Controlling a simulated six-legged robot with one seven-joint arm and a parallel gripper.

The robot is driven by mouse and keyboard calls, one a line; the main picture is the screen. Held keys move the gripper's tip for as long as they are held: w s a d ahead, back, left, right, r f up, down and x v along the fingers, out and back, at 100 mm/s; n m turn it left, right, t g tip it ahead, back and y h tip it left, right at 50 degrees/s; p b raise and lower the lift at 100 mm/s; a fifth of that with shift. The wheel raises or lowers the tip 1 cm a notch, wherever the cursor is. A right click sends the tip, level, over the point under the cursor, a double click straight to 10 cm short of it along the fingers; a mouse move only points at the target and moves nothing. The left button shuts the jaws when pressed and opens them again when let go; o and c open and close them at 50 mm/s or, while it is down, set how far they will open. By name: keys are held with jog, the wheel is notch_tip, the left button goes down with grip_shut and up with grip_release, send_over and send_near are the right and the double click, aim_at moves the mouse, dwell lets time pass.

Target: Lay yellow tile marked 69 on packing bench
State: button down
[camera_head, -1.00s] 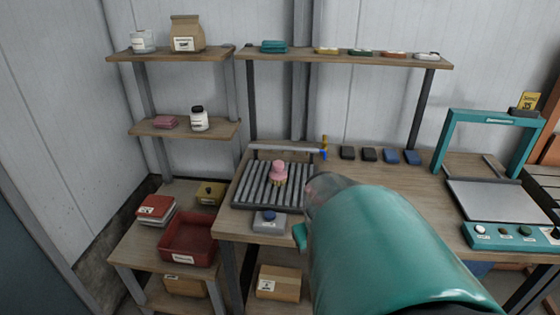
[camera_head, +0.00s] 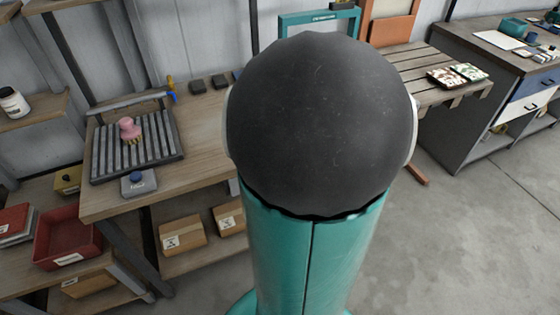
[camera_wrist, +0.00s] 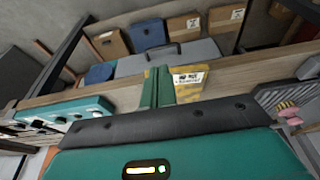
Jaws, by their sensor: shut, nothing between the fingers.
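My gripper (camera_wrist: 158,92) shows in the wrist view as green fingers close together, shut and empty. In the head view my arm hides it. Just beyond the fingers in the wrist view is a yellow piece (camera_wrist: 189,92) with a white label, partly covered by them. It appears to be at the wooden bench near its edge; its marking is too small to read, so I cannot tell if it is tile 69. The wooden bench (camera_head: 205,130), likely the packing bench, is left of my arm in the head view.
A roller rack (camera_head: 165,150) with a pink-topped brush (camera_head: 129,130) and a grey button box (camera_head: 139,183) occupy the bench's left part. Cardboard boxes (camera_head: 182,234) sit below. A teal-framed machine (camera_head: 290,20) stands behind my arm. A slatted bench (camera_head: 415,65) and open floor are right.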

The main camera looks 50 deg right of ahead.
jog(key=w+d+f, duration=0.3)
jog(key=w+f, duration=0.3)
jog(key=f, duration=0.3)
jog(key=shift+d, duration=0.1)
dwell(0.4)
jog(key=w+d, duration=0.3)
jog(key=w, duration=0.2)
jog(key=w+d, duration=0.3)
jog(key=w, duration=0.2)
jog(key=w+d, duration=0.3)
jog(key=w, duration=0.2)
jog(key=shift+w+d, duration=0.15)
jog(key=shift+w, duration=0.2)
jog(key=shift+s, duration=0.2)
